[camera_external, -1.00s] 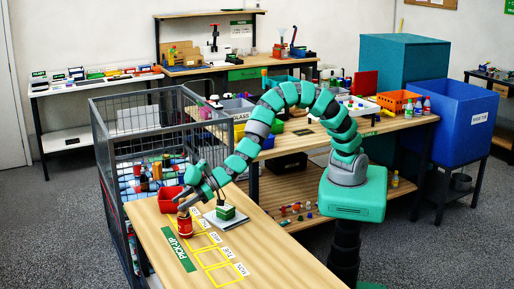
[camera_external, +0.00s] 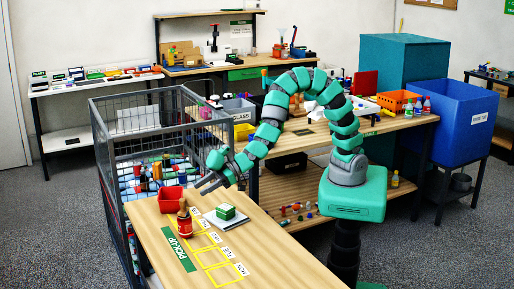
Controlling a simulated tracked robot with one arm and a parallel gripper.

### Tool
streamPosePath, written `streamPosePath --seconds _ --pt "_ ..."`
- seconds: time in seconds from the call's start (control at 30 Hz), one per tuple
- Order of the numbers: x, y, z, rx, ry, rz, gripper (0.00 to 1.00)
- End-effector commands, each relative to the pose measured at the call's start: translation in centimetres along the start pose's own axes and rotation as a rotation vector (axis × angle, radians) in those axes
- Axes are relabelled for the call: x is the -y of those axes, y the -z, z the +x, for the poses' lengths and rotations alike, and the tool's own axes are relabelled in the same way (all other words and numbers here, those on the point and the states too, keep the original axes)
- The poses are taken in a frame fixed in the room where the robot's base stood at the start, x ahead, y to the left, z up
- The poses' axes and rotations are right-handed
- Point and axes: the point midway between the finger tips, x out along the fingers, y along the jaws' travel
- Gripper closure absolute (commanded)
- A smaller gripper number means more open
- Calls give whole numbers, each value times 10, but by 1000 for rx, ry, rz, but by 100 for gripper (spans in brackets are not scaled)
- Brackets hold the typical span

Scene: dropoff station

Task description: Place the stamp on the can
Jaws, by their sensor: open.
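A small brown knob-like piece, seemingly the stamp (camera_external: 183,205), stands upright on top of the can. It is too small to make out its base. My gripper (camera_external: 203,186) is open and empty, above and to the right of the can, apart from it and from the stamp. Its fingers point down and left.
A red bin (camera_external: 171,204) stands behind the can. A wire cage (camera_external: 107,170) full of cans borders the table's left side.

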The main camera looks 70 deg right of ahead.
Motion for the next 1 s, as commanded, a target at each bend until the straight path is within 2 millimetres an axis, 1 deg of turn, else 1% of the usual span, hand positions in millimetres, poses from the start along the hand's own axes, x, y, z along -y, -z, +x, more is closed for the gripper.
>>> streamPosePath --seconds 0.03,0.1,0.27,0.57,0.67,0.77,0.87,0.9,0.97,1.0 --pt "0 1 -7 -1 1 1 56" --pt "0 -1 -14 2 1 1 56" --pt "1 -1 -24 4 2 -1 56" --pt "0 -1 -27 3 1 0 56" --pt "-5 4 -28 -2 -4 3 56" --pt "-30 28 -33 -19 -25 20 56" --pt "-79 72 -49 -49 -69 46 56" --pt "-102 94 -61 -63 -92 58 56" --pt "-139 126 -82 -80 -131 76 56" --pt "-163 148 -100 -92 -159 87 56"
